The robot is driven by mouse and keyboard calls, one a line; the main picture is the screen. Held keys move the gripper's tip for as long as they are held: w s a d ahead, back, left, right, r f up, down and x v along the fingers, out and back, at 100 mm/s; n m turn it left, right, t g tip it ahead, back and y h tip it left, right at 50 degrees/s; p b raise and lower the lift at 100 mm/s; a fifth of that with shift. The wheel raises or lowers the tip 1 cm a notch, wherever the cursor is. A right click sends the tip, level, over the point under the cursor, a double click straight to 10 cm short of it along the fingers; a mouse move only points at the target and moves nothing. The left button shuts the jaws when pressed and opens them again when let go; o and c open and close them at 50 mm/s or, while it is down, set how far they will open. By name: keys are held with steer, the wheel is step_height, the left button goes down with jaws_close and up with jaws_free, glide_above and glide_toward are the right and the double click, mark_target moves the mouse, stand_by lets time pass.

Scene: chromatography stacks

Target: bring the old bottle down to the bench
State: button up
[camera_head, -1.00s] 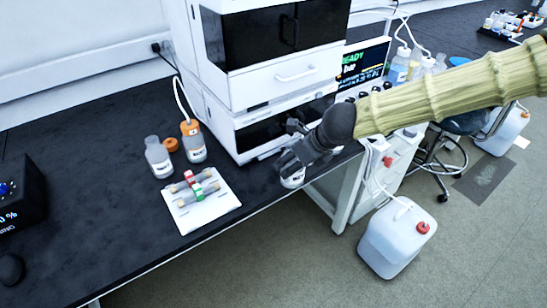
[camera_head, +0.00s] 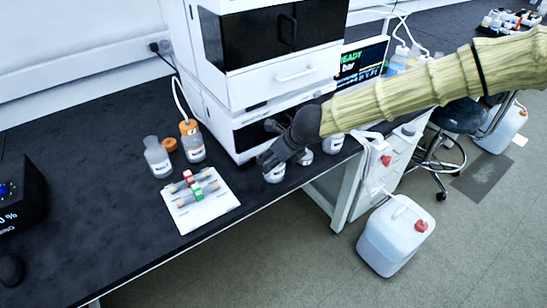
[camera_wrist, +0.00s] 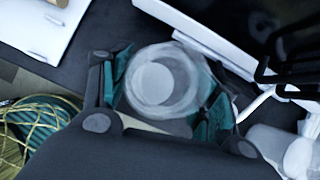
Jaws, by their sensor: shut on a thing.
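My gripper (camera_head: 270,160) is shut on a clear bottle with a white label (camera_head: 273,175), near the front edge of the black bench (camera_head: 110,225). In the wrist view the same bottle (camera_wrist: 160,84) is upright, seen from above between the dark fingers of my gripper (camera_wrist: 162,95). I cannot tell whether its base touches the bench or is just above it. An uncapped bottle (camera_head: 158,158) and a bottle with an orange cap and a tube (camera_head: 193,143) stand to the left. An orange cap (camera_head: 169,145) lies between them.
The white instrument stack (camera_head: 275,75) stands right behind the gripper. A white tray (camera_head: 205,208) with capped columns lies to the left. Two bottles (camera_head: 332,144) (camera_head: 305,157) stand right of the gripper. A white canister (camera_head: 395,236) is on the floor. Bench between tray and gripper is clear.

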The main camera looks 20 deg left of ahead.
steer(key=shift+r, duration=0.1)
steer(key=o, duration=1.2)
steer(key=shift+c, duration=0.2)
steer(key=shift+r, duration=0.1)
steer(key=p+v, duration=0.1)
steer(key=v, duration=1.1)
steer(key=shift+f, duration=0.2)
